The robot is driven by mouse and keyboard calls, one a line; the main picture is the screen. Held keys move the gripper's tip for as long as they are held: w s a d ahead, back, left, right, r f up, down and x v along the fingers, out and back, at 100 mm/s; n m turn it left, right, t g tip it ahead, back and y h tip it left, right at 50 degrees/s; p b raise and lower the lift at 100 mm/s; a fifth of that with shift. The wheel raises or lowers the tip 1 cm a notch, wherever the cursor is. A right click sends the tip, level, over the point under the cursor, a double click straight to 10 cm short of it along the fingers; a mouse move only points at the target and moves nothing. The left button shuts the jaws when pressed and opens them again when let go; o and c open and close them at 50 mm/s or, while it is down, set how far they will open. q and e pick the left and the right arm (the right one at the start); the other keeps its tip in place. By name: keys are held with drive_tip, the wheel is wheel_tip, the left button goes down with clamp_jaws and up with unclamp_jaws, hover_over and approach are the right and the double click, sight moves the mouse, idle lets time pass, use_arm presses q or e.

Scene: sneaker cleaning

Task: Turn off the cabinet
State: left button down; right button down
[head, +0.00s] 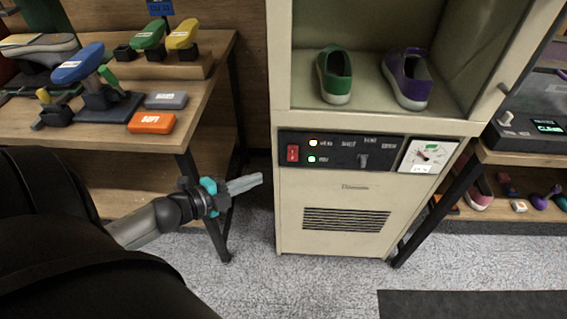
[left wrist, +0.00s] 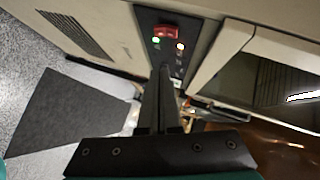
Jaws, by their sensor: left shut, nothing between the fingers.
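The cream cabinet (head: 345,205) stands in the middle of the head view, with a green shoe (head: 335,75) and a purple shoe (head: 407,78) on its inner shelf. Its black control panel (head: 340,151) has a red switch (head: 293,153) at the left end and two lit lamps (head: 312,151) beside it, one whitish and one green. My left gripper (head: 245,184) is shut and empty, left of the cabinet and a little below the panel. In the left wrist view the red switch (left wrist: 166,32) and lamps show beyond the shut fingers (left wrist: 160,75), apart from them. My right gripper is not in view.
A wooden table (head: 190,110) with brushes, an orange box (head: 151,122) and a grey box stands at the left. A shelf (head: 520,158) with a dark device and shoes stands at the right. A dark mat (head: 470,304) lies on the carpet. Floor before the cabinet is clear.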

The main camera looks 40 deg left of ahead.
sight(295, 158)
use_arm(q)
drive_tip(key=shift+a+r, duration=0.1)
drive_tip(key=shift+r, duration=0.1)
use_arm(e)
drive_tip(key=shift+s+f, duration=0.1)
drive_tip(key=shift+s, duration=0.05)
